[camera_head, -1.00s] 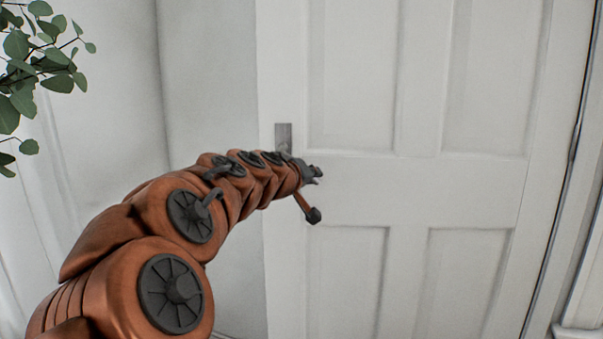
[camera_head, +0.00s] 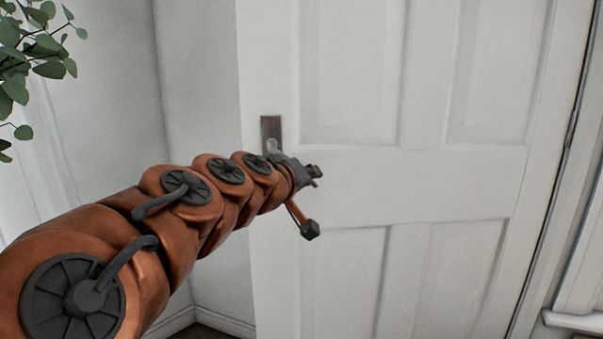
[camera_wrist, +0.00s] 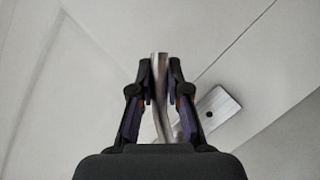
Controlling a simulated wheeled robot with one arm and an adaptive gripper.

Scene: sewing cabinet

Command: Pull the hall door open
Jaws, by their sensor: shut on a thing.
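The white panelled hall door (camera_head: 345,180) fills the middle and right of the head view. Its free left edge stands out in front of the wall corner, so the door looks ajar. A metal handle plate (camera_head: 271,128) is near that edge, and it also shows in the wrist view (camera_wrist: 222,103). My gripper (camera_head: 312,174) is at the handle, largely hiding it in the head view. In the wrist view, my gripper (camera_wrist: 160,92) is shut around the metal lever handle (camera_wrist: 160,115), with one finger on each side.
A leafy plant (camera_head: 35,60) hangs in at the upper left. White wall (camera_head: 195,90) lies left of the door, with a baseboard and a dark bit of floor (camera_head: 205,332) below. Door trim and a ledge (camera_head: 575,320) stand at the right.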

